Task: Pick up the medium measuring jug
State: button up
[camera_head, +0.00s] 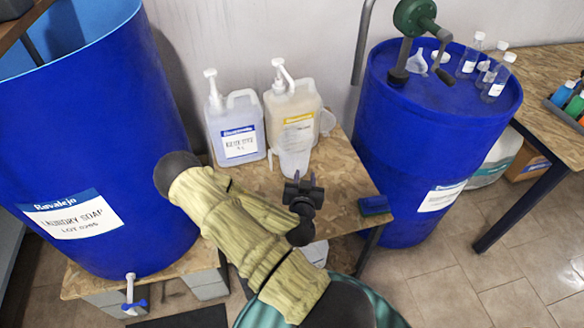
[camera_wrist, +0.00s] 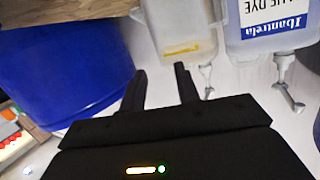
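A clear measuring jug (camera_head: 293,161) stands on the wooden table, in front of the yellow-labelled pump bottle (camera_head: 297,112). Another clear vessel (camera_head: 327,122) shows partly at that bottle's right; I cannot tell which is the medium jug. My gripper (camera_head: 303,182) is just in front of and slightly right of the front jug, covering part of its base region. In the wrist view my gripper (camera_wrist: 162,78) has its two dark fingers apart with nothing held between them. That view is turned over; the yellow-labelled bottle (camera_wrist: 175,25) is beyond the fingers, and the jug is not clearly distinguishable.
A blue-labelled pump bottle (camera_head: 236,125) stands left on the table (camera_head: 345,165). A dark blue sponge-like block (camera_head: 374,205) lies at its right edge. Large blue drums (camera_head: 90,130) (camera_head: 420,130) flank it. Small bottles (camera_head: 490,80) stand on the right drum. Floor at right is clear.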

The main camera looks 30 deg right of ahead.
jog(key=a+f+n+t+y+b, duration=0.4)
jog(key=a+n+t+y+b, duration=0.1)
jog(key=n+y, duration=0.1)
jog(key=shift+w+f+n, duration=0.3)
jog(key=shift+w+f, duration=0.05)
jog(key=shift+w, duration=0.05)
send_near(271, 159)
jog(key=w+d, duration=0.1)
jog(key=w, duration=0.4)
jog(key=shift+w+d, duration=0.4)
jog(key=shift+r, duration=0.1)
jog(key=shift+w+d+b, duration=0.15)
jog(key=shift+w+b, duration=0.2)
jog(key=shift+w, duration=2.25)
